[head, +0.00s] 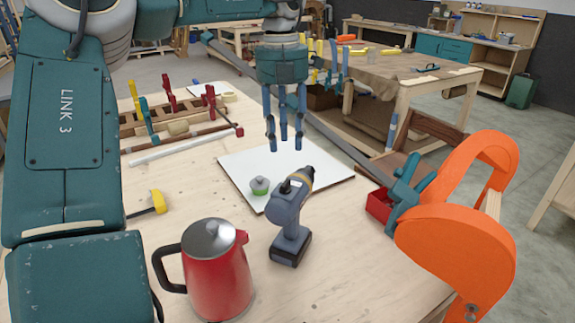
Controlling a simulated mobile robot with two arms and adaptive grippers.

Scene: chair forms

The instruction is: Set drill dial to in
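A dark blue-grey cordless drill (287,217) stands upright on its battery base on the wooden workbench. Its chuck end, with a yellow ring, points up and to the right, over the edge of a white board. The dial's setting is too small to read. My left gripper (284,146) hangs above the white board, behind the drill, with its blue fingers pointing down. Its fingers are spread apart with nothing between them, and it does not touch the drill. My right gripper is not in view.
A red kettle (217,272) stands left of the drill. An orange chair form (455,245) and a red box (378,205) are at right. Clamps (170,101) and wood lie at back left.

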